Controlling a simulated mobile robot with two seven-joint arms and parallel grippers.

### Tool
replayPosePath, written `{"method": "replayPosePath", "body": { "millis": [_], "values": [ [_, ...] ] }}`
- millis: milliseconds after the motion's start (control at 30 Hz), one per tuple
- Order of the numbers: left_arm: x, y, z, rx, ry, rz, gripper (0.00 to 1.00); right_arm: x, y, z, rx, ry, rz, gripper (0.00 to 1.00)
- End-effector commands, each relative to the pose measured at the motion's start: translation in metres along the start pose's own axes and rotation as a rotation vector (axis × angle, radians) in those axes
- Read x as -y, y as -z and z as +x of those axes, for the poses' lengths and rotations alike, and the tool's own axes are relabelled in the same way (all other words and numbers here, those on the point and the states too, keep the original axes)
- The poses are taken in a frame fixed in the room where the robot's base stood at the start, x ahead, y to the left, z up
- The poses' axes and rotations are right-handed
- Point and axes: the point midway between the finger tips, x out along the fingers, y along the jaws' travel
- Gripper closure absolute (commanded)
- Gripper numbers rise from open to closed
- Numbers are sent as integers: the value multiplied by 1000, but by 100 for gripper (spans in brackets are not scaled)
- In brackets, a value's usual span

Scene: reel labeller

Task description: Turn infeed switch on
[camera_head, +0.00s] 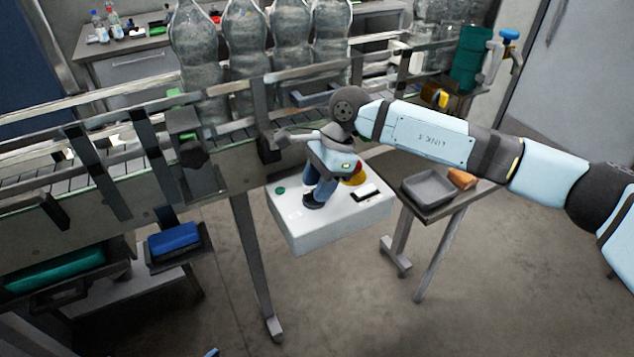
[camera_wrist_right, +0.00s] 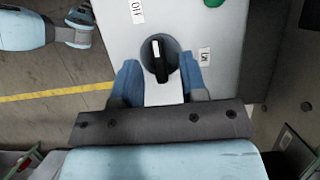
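The infeed switch is a black knob (camera_wrist_right: 159,62) on a round grey dial, with a white mark pointing to the top of the wrist view. An OFF label (camera_wrist_right: 137,11) is above it to the left and an ON label (camera_wrist_right: 204,57) to its right. It is on a white control box (camera_head: 335,228). My right gripper (camera_wrist_right: 160,75) is open, its blue fingers either side of the knob, with gaps visible. In the head view, my right gripper (camera_head: 316,192) points down over the box and mostly hides the knob. Only a small blue piece of my left gripper (camera_head: 212,352) may show at the bottom edge.
A green button (camera_head: 280,190) and a yellow and red button (camera_head: 357,176) are close to the right gripper. The conveyor (camera_head: 110,205) with large clear bottles runs behind the box. A side table (camera_head: 448,204) holds a grey tray (camera_head: 430,188).

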Motion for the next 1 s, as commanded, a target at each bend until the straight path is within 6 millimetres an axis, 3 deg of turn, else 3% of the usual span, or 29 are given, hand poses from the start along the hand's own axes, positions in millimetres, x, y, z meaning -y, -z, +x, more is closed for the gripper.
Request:
{"method": "replayPosePath", "body": {
  "millis": [367, 567, 1000],
  "values": [
    [0, 1, -1, -2, 0, 2, 21, 0, 0, 8, 0, 0, 0, 61],
    [0, 4, -2, -7, 0, 2, 21, 0, 0, 7, 0, 0, 0, 100],
    [0, -4, 3, -2, -1, -3, 21, -1, 0, 9, 2, 25, 56, 100]
  ]
}}
